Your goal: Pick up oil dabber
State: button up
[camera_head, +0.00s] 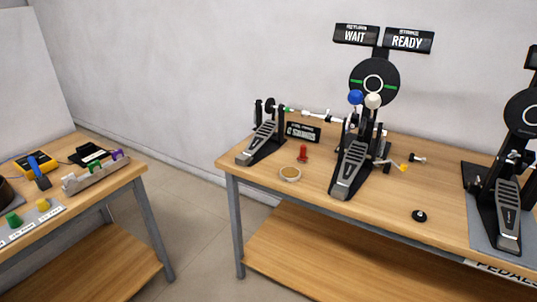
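A small upright red piece (303,153) stands on the wooden table, between the two pedals at its left. It may be the oil dabber, but it is too small to tell for sure. A shallow round dish (290,173) with tan contents sits just in front of it, near the table's front edge. My gripper is not in view.
The table (390,207) holds a left pedal (262,143), a middle pedal (350,170) with a drum pad (374,82), and another pedal (507,210) at right. A black knob (419,216) lies near the front. A left bench (105,189) holds small tools; floor shows between.

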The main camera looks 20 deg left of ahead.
aim_at(301, 159)
jog(key=u, duration=0.9)
jog(key=k, duration=1.05)
jog(key=i, duration=0.95)
jog(key=u, duration=0.05)
